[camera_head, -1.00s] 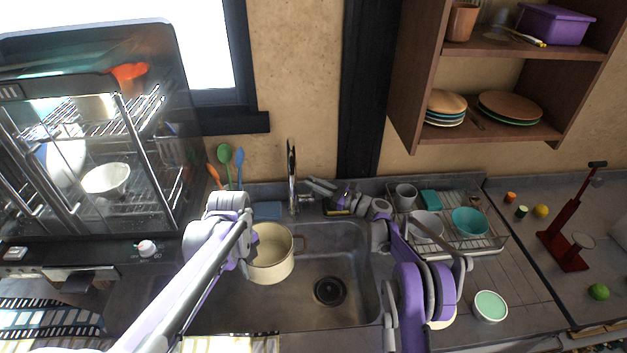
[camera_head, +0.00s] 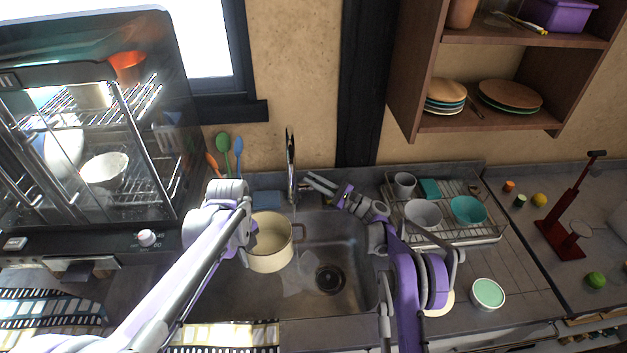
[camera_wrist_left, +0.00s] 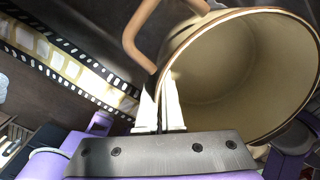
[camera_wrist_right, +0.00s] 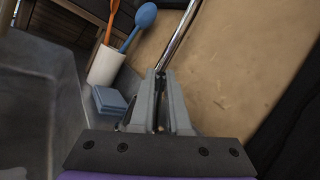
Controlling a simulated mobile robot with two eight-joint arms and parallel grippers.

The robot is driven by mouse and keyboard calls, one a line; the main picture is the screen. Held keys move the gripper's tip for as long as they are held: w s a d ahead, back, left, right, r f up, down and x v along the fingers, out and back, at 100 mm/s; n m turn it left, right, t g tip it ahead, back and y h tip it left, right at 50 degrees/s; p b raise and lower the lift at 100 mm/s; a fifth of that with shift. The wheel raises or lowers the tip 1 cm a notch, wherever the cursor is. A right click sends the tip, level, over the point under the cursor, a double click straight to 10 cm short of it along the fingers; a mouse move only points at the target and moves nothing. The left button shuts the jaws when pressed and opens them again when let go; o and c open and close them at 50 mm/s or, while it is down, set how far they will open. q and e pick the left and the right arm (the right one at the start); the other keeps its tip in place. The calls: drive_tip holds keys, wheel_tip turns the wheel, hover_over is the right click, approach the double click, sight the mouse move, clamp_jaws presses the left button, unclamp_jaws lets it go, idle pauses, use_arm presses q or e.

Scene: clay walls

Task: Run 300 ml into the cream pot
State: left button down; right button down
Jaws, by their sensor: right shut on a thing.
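The cream pot (camera_head: 272,258) stands in the left part of the sink, its inside visible and pale. My left gripper (camera_head: 248,238) is at its left rim; in the left wrist view the fingers (camera_wrist_left: 160,108) are close together against the pot (camera_wrist_left: 240,70) beside its tan handle (camera_wrist_left: 140,35), and whether they grip is unclear. The chrome faucet (camera_head: 291,160) stands behind the sink. My right gripper (camera_head: 312,182) is shut at the faucet base, on what looks like its lever, mostly hidden by the fingers (camera_wrist_right: 160,95). A faint stream hangs below the spout, near the pot's right handle.
A pale translucent patch, apparently water, lies on the sink floor (camera_head: 355,285) between pot and drain (camera_head: 329,280). A blue sponge (camera_head: 266,199) and utensils (camera_head: 223,142) stand behind. A dish rack (camera_head: 480,238) is right of the sink; a green-topped bowl (camera_head: 487,293) is in front.

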drive_tip(key=c, duration=0.9)
unclamp_jaws()
wheel_tip(320, 180, up, 10)
